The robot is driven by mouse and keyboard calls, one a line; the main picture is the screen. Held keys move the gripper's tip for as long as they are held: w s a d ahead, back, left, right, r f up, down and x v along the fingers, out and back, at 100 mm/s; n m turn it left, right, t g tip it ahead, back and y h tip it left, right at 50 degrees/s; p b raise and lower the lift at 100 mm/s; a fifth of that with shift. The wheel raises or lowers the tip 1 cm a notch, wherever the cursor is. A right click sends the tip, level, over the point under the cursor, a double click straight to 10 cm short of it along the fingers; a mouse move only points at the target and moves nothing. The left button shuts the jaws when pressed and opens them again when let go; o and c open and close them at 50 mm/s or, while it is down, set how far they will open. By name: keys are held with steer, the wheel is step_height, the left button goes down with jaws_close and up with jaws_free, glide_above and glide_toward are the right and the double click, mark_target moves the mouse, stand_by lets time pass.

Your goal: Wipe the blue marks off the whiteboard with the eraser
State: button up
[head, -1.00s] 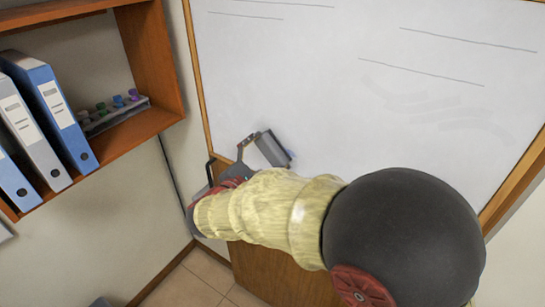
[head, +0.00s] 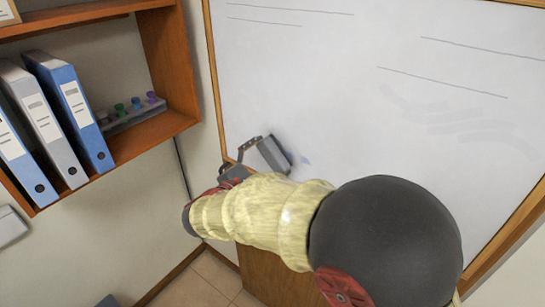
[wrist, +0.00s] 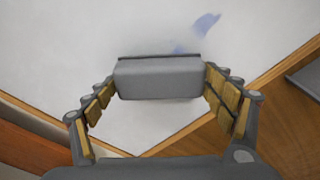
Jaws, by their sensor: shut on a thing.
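The whiteboard (head: 330,90) fills the upper middle and right of the head view. My gripper (wrist: 158,88) is shut on the grey eraser (wrist: 158,79), one finger at each end. In the head view the gripper (head: 255,160) holds the eraser (head: 273,155) at the lower left of the board, against or very near its surface. A blue mark (wrist: 203,30) shows just beyond the eraser in the wrist view, with a fainter smear at the eraser's edge. My arm hides the board's lower middle.
Thin dark lines and faint grey smears (head: 450,125) are on the board. A wooden shelf (head: 165,80) with binders (head: 70,115) and a marker holder (head: 135,118) hangs at left. A wooden panel (head: 265,280) stands below the board.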

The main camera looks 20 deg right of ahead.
steer(key=shift+f+v, duration=0.2)
steer(key=shift+v, duration=2.15)
steer(key=shift+w+a, duration=0.15)
steer(key=v, duration=0.3)
steer(key=shift+w+f, duration=0.1)
steer(key=shift+r+b+x, duration=0.15)
steer(key=shift+x, duration=1.6)
steer(key=shift+r+b+x, duration=0.15)
steer(key=shift+x, duration=1.55)
steer(key=shift+w+d, duration=0.2)
steer(key=shift+d, duration=0.3)
steer(key=shift+w+d, duration=0.2)
steer(key=shift+d, duration=0.35)
steer(key=shift+s, duration=0.1)
